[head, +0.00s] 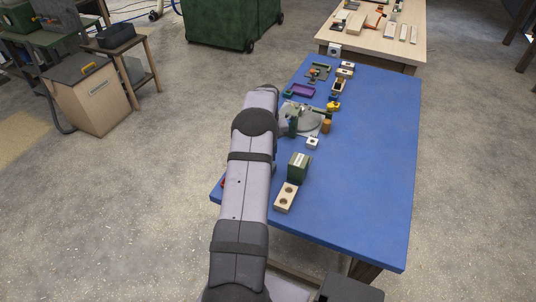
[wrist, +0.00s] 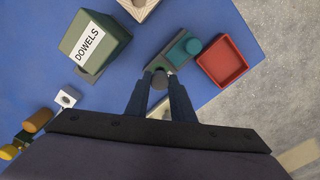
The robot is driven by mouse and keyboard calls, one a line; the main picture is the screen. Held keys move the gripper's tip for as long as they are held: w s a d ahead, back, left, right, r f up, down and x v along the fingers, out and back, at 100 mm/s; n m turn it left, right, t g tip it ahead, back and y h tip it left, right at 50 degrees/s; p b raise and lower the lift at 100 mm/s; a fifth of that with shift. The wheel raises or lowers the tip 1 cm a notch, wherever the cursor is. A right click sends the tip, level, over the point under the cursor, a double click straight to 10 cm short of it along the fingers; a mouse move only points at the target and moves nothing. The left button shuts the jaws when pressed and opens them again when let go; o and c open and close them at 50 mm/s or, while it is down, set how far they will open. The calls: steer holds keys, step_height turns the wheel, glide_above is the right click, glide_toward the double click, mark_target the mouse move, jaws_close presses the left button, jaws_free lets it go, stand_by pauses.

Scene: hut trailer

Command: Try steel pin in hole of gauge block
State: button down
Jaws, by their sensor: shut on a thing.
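My gripper (wrist: 158,84) shows in the wrist view, its two dark fingers shut on the steel pin (wrist: 160,77), whose rounded grey end shows between the fingertips. A small pale block with a dark hole (wrist: 66,97), which looks like the gauge block, sits on the blue table at the left. In the head view it stands in the middle of the table (head: 312,143). The pin is well to the right of this block in the wrist view, apart from it. My arm hides the gripper and pin in the head view.
A green DOWELS box (wrist: 96,42), a grey-green holder with a teal piece (wrist: 173,56) and a red tray (wrist: 223,61) are near my gripper. A wooden block with holes (head: 286,197) stands by the box. The blue table (head: 370,170) is clear at right.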

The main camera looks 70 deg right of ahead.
steer(key=shift+f+b, duration=0.7)
steer(key=shift+f, duration=0.3)
stand_by(0.4)
steer(key=c, duration=1.5)
jaws_free()
steer(key=shift+o, duration=0.2)
steer(key=shift+r, duration=0.1)
steer(key=shift+r+b, duration=1.3)
steer(key=shift+r, duration=2.3)
